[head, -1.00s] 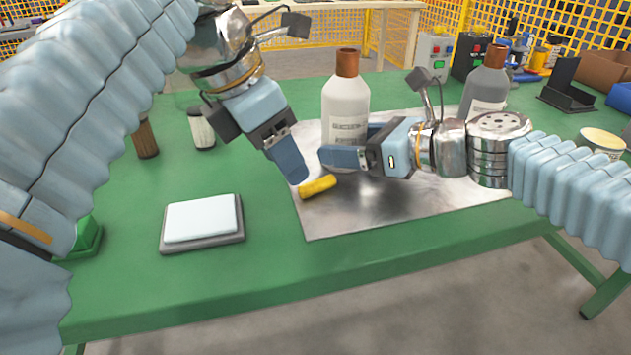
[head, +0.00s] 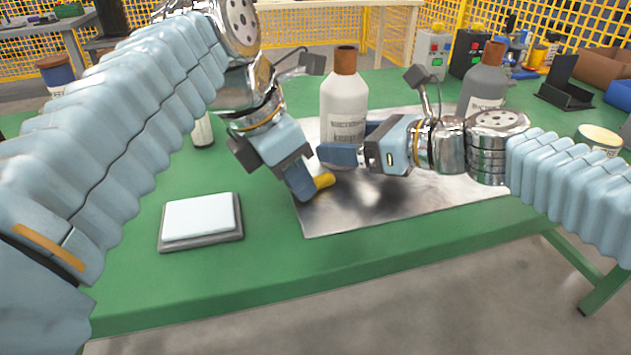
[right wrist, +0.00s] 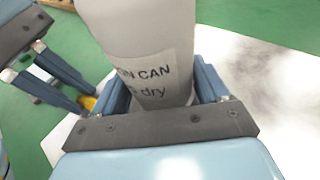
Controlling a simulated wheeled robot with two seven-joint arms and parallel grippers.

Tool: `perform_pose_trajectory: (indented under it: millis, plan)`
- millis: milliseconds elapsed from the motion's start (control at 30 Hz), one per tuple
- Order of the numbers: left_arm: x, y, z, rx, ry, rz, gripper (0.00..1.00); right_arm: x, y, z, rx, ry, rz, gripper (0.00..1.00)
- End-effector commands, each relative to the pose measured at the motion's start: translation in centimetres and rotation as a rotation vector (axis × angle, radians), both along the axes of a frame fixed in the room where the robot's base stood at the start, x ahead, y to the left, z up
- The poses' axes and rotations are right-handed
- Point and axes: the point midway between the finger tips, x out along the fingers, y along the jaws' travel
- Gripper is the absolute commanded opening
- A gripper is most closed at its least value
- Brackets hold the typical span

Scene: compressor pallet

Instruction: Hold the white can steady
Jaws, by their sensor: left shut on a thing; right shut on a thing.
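The white can (head: 342,108), a bottle-shaped container with a brown cap and a printed label, stands upright on the metal sheet. My right gripper (head: 340,154) is shut on its lower body, with blue fingers on both sides of the can (right wrist: 150,35) in the right wrist view. My left gripper (head: 308,188) is shut on a small yellow piece (head: 324,181) at the left part of the sheet, to the left of the can. The yellow piece is partly hidden by the fingers; it also shows small in the right wrist view (right wrist: 88,102).
The metal sheet (head: 420,200) lies on the green table (head: 270,270). A grey bottle (head: 484,80) stands behind my right wrist. A white pad on a grey base (head: 201,220) lies front left. An open round tin (head: 598,138) is at right. The table's front strip is clear.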

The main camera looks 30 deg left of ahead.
Motion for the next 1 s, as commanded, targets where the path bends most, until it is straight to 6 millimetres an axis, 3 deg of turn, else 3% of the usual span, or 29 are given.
perform_pose_trajectory:
  millis: [267, 700, 1000]
  plan:
    - [0.0, 0.0, 0.6, 0.0, -0.002, -0.001, 0.0, 0.0, 0.0, 0.1, 0.002, -0.001, 0.0, 0.57]
    - [0.1, 0.0, 8.8, 0.0, -0.001, -0.001, 0.0, 0.0, 0.0, 0.1, 0.002, -0.001, 0.0, 0.57]
    - [0.0, 0.0, 10.1, 0.0, 0.0, 0.0, 0.0, 0.0, 0.0, 0.1, 0.002, -0.001, 0.0, 0.57]
